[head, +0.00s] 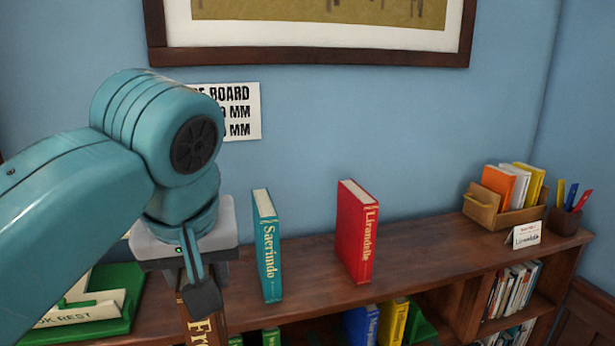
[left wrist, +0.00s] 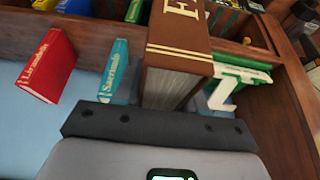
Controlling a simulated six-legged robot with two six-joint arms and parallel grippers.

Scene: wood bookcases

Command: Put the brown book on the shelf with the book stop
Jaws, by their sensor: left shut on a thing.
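My left gripper (head: 200,290) is shut on the brown book (head: 202,327), whose spine shows "Fr" in gold letters. The gripper is above the bookcase top, left of the teal book. In the left wrist view the brown book (left wrist: 178,58) stands out from the gripper, with its page edges facing the palm. The lower part of the book is cut off by the frame in the head view. The lower shelf (head: 400,302) shows several books. My right gripper is not in view.
A teal book (head: 268,250) and a red book (head: 357,232) stand upright on the bookcase top (head: 425,262). A green book rest (head: 115,300) is at left. A wooden box of books (head: 500,215), a card and a pen cup (head: 565,220) stand at right.

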